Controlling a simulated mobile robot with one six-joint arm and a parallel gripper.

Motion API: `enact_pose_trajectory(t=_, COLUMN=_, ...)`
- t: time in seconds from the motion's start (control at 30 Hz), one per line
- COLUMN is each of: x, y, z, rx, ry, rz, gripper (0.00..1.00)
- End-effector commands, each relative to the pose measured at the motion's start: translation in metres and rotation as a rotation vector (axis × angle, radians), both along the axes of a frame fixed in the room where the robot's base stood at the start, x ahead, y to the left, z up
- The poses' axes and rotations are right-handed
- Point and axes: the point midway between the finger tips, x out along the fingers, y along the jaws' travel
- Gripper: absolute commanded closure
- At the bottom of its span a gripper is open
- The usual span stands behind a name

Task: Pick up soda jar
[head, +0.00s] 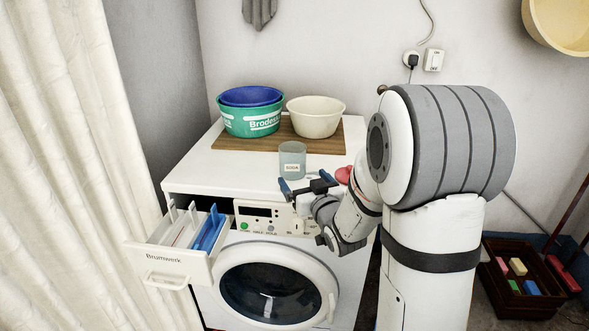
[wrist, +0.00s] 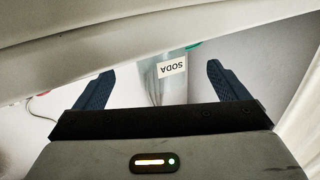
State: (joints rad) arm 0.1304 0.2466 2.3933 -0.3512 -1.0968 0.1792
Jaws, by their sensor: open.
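The soda jar (head: 292,162) is a grey-blue, see-through jar with a white "SODA" label. It stands upright on top of the white washing machine (head: 240,166), near its front middle. My gripper (head: 308,181) is open and empty, just in front of the jar at the machine's front edge. In the wrist view the jar (wrist: 164,88) appears between the two blue fingers of my gripper (wrist: 160,86), with its label upside down. The wrist view does not clearly show how far the jar is from the fingers. Part of the jar is cut off there by a pale surface.
A wooden board (head: 235,143) behind the jar bears a green tub (head: 250,120) with a blue basin inside and a cream bowl (head: 315,118). A red object (head: 343,175) lies right of the jar. The detergent drawer (head: 168,258) juts out at front left.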

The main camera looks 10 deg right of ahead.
Motion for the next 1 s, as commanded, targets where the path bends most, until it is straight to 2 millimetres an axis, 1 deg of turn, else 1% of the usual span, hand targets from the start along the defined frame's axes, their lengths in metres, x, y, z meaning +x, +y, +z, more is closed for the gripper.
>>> enact_pose_trajectory(t=0.03, x=0.006, y=0.002, z=0.0, rx=0.0, ry=0.0, rz=0.002, gripper=0.06)
enact_pose_trajectory(t=0.17, x=0.02, y=0.005, z=0.003, rx=0.0, ry=-0.001, rz=0.001, gripper=0.06)
enact_pose_trajectory(t=0.37, x=0.049, y=0.009, z=0.012, rx=0.0, ry=-0.001, rz=0.001, gripper=0.06)
enact_pose_trajectory(t=0.5, x=0.064, y=0.012, z=0.01, rx=-0.001, ry=0.002, rz=0.0, gripper=0.06)
enact_pose_trajectory(t=0.6, x=0.067, y=0.013, z=0.01, rx=-0.001, ry=0.002, rz=0.0, gripper=0.06)
enact_pose_trajectory(t=0.77, x=0.067, y=0.013, z=0.01, rx=-0.001, ry=0.002, rz=-0.001, gripper=0.06)
enact_pose_trajectory(t=0.87, x=0.067, y=0.013, z=0.01, rx=-0.001, ry=0.002, rz=0.0, gripper=0.13)
enact_pose_trajectory(t=1.0, x=0.067, y=0.013, z=0.01, rx=-0.001, ry=0.002, rz=0.0, gripper=0.24)
